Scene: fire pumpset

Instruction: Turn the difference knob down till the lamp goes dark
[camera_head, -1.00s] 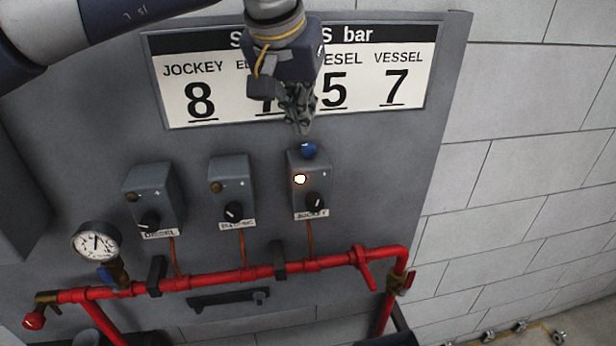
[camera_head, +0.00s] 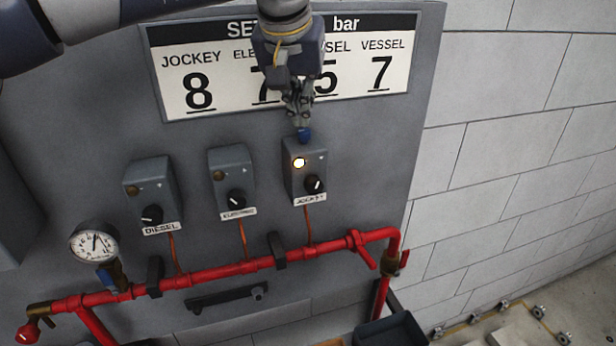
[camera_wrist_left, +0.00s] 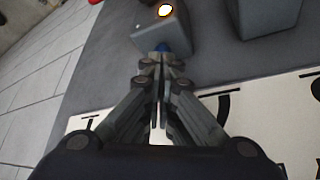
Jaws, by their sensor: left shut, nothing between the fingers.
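The jockey box (camera_head: 305,180) is the rightmost of three grey boxes. Its lamp (camera_head: 299,163) glows, and the lamp is also lit in the left wrist view (camera_wrist_left: 165,10). A black knob (camera_head: 314,184) is on its front, and a blue knob (camera_head: 304,135) is on its top. Which one is the difference knob is not labelled legibly. My left gripper (camera_head: 302,122) is shut and empty, pointing down with its fingertips right at the blue knob; I cannot tell if they touch. In the left wrist view the blue knob (camera_wrist_left: 161,47) shows just beyond the fingertips (camera_wrist_left: 160,64). My right gripper is not in view.
The electric box (camera_head: 232,180) and diesel box (camera_head: 152,195) stand to the left, their lamps dark. A setpoint sign (camera_head: 185,85) is behind my left gripper. A pressure gauge (camera_head: 94,244) and red pipe (camera_head: 225,270) lie below. White block wall is at right.

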